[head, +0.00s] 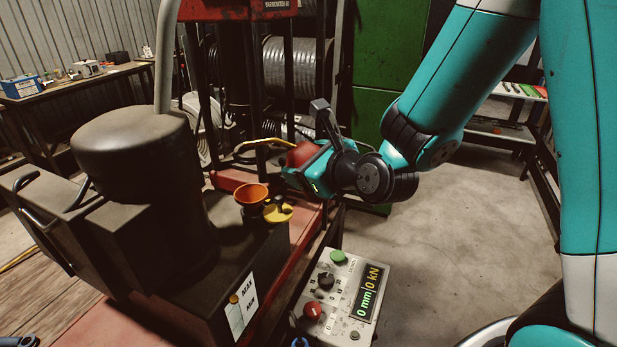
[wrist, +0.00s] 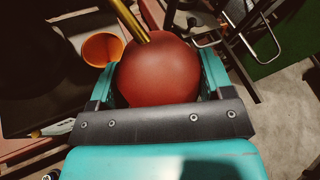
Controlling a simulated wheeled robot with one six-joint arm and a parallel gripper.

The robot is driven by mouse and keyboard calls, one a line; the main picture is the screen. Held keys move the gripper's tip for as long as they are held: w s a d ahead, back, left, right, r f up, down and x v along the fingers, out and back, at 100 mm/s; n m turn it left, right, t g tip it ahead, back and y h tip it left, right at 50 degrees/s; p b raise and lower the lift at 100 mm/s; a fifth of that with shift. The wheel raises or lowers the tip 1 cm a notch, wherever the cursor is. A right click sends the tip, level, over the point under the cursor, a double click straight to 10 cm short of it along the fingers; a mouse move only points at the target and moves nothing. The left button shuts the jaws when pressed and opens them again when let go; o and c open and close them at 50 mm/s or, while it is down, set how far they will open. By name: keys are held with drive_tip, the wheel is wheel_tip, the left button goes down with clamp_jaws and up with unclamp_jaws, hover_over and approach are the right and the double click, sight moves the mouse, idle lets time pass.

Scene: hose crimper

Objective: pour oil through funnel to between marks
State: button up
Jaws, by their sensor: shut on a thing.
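My gripper (wrist: 159,86) is shut on a red oil can (wrist: 158,72), its two fingers on either side of the can. In the head view the can (head: 301,154) is partly hidden by the gripper, and its thin brass spout (head: 265,142) points left. The orange funnel (head: 251,194) stands on the dark tank (head: 185,290), below and left of the can. The funnel also shows in the wrist view (wrist: 103,49), left of the can. The spout tip is above the funnel's level in the head view. A white MAX/MIN gauge label (head: 240,307) is on the tank's front. I cannot make out the oil level.
A yellow cap (head: 278,212) sits beside the funnel. A control box (head: 343,297) with buttons and a display stands front right of the tank. A large dark cylinder (head: 145,190) rises left of the funnel. Floor at right is clear.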

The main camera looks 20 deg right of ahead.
sight(294, 150)
drive_tip(key=m+t+b, duration=0.1)
drive_tip(key=b, duration=0.1)
drive_tip(key=a+r+y+b, duration=0.1)
drive_tip(key=b, duration=0.1)
drive_tip(key=shift+w+a+m+t, duration=0.15)
drive_tip(key=shift+w+m+t, duration=0.2)
drive_tip(key=shift+m+t, duration=0.05)
drive_tip(key=shift+w+a+r+m+t+y+b, duration=0.15)
drive_tip(key=shift+a+r+m+t+y+b, duration=0.1)
drive_tip(key=shift+a+r+m+t+b, duration=0.15)
drive_tip(key=shift+w+a+r+m+t+y+b, duration=0.15)
drive_tip(key=shift+r+m+t+y+b, duration=0.15)
drive_tip(key=shift+r+b, duration=0.2)
